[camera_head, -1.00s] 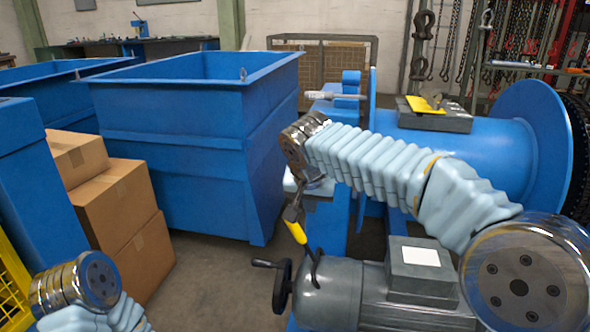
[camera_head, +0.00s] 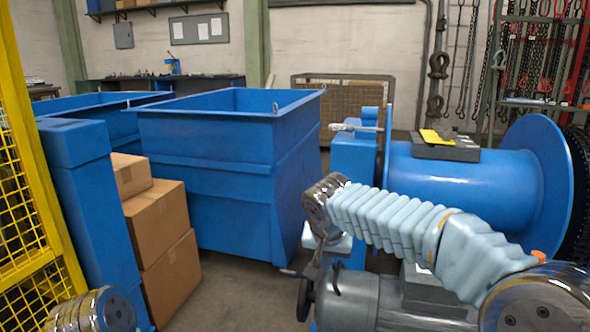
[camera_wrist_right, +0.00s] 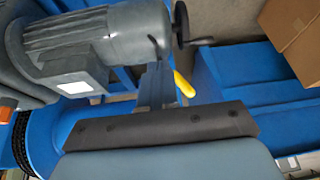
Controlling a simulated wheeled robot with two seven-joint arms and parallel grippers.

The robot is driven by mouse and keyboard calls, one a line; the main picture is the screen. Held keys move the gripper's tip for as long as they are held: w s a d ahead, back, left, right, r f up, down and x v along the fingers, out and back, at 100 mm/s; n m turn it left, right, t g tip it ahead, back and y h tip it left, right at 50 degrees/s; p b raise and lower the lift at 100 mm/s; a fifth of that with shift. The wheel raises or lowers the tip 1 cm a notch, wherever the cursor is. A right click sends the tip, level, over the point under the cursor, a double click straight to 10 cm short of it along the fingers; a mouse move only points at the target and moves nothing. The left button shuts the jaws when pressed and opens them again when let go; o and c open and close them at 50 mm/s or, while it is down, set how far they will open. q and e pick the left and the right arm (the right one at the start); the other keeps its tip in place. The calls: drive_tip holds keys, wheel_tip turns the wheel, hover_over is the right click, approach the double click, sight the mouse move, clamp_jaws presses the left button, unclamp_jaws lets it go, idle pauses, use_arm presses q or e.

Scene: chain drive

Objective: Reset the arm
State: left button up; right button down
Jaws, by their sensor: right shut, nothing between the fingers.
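My right arm comes in from the right in the head view, in a pale blue ribbed sleeve, in front of the blue drum (camera_head: 455,178). My right gripper (camera_head: 311,268) hangs below its metal wrist, dark and partly lost against the grey motor (camera_head: 350,298). In the right wrist view the right gripper (camera_wrist_right: 157,88) is shut and empty, with the motor (camera_wrist_right: 95,40) beyond it. A yellow piece (camera_wrist_right: 185,84) shows beside the fingers; I cannot tell what it belongs to. Only a metal joint of my left arm shows at the bottom left; its gripper is out of view.
A large blue bin (camera_head: 225,165) stands left of the drum. Stacked cardboard boxes (camera_head: 160,215), a blue post (camera_head: 88,205) and a yellow mesh guard (camera_head: 30,180) are at the left. A handwheel (camera_head: 306,295) sits on the motor. Some bare floor (camera_head: 235,290) shows before the bin.

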drive_tip(key=s+f+n+g+y, duration=0.15)
drive_tip(key=s+f, duration=0.25)
drive_tip(key=f, duration=1.1)
drive_tip(key=s+f+n+g+y, duration=0.1)
drive_tip(key=s+f+g+y, duration=0.15)
drive_tip(key=f, duration=1.15)
drive_tip(key=s+d+f+m, duration=0.1)
drive_tip(key=s+d+f, duration=0.1)
drive_tip(key=s+f, duration=0.5)
drive_tip(key=s+d+f+m, duration=0.1)
drive_tip(key=s+d+f, duration=0.1)
drive_tip(key=s+f, duration=0.6)
drive_tip(key=s, duration=0.5)
drive_tip(key=shift+s+d+y, duration=0.2)
drive_tip(key=shift+s+y, duration=0.05)
drive_tip(key=shift+y, duration=0.15)
drive_tip(key=shift+w, duration=0.1)
